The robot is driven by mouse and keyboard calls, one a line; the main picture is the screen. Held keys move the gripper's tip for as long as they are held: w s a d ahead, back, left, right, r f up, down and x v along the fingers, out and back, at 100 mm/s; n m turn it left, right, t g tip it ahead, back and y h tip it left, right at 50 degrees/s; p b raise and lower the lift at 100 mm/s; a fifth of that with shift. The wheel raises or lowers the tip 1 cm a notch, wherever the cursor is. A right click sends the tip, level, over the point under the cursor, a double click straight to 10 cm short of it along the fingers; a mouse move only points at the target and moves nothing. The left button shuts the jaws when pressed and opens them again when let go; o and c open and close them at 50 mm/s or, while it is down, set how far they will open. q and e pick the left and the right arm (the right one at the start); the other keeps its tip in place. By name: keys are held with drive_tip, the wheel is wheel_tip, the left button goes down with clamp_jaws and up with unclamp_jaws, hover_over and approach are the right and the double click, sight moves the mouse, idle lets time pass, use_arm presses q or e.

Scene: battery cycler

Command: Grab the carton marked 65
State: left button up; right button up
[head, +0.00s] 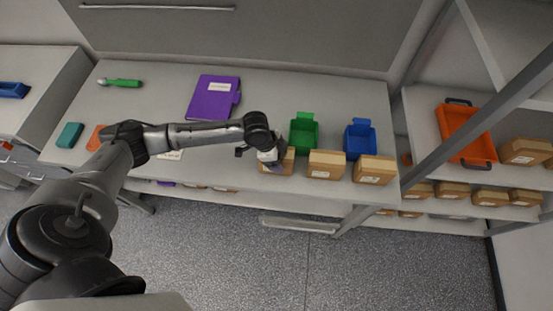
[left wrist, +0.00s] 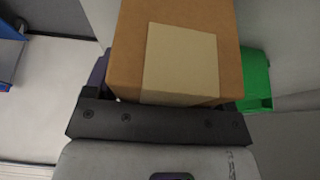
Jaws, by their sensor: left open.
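Several brown cartons with pale labels stand along the front edge of the bench. One carton (head: 289,160) is partly hidden behind my left gripper (head: 271,164); another carton (head: 326,165) and a third carton (head: 374,170) stand to its right. The numbers are too small to read, so I cannot tell which is marked 65. In the left wrist view a carton (left wrist: 129,50) with a blank-looking label fills the space just in front of the open left gripper. Whether the fingers touch its sides is hidden. My right gripper is not in view.
A green bin (head: 303,134) and a blue bin (head: 359,140) stand behind the cartons. A purple binder (head: 209,99) lies farther left on the bench (head: 270,95). A shelf rack at right holds an orange tray (head: 462,135) and more cartons; its post rises near the bench.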

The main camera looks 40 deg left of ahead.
use_arm(q)
drive_tip(key=shift+f, duration=0.1)
drive_tip(key=c, duration=0.8)
